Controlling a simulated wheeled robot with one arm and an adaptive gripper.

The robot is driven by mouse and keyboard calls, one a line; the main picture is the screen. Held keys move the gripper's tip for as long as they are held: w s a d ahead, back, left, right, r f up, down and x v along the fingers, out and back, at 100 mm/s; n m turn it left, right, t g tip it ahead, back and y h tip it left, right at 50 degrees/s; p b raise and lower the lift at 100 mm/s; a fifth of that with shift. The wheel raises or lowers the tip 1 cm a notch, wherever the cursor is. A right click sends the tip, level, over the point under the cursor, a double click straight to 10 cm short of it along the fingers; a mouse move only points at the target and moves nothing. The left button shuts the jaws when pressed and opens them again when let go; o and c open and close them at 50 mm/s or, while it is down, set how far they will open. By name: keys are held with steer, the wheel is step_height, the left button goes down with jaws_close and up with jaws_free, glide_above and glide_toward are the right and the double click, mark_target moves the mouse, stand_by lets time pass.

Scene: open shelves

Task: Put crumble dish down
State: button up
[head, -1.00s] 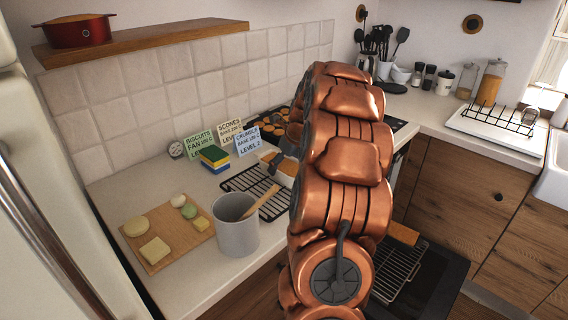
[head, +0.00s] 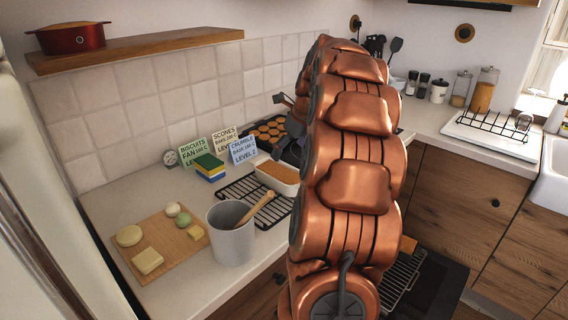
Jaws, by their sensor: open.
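The crumble dish (head: 278,178) is a white rectangular dish with an orange-brown filling. It rests level at the right end of the black wire rack (head: 258,205) on the counter; whether it sits partly on the rack I cannot tell. My gripper (head: 287,148), dark grey, shows just behind and above the dish, mostly hidden by my copper arm. It is open and appears clear of the dish. The dish's right end is close to my arm in the picture.
A grey pot (head: 231,240) with a wooden spoon stands in front of the rack. A cutting board (head: 165,262) with dough pieces lies left. Recipe cards (head: 242,149), a sponge stack (head: 209,167) and a tray of biscuits (head: 266,128) stand behind. An oven rack (head: 402,275) shows low right.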

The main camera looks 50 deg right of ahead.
steer(key=shift+v, duration=1.2)
steer(key=shift+s, duration=0.15)
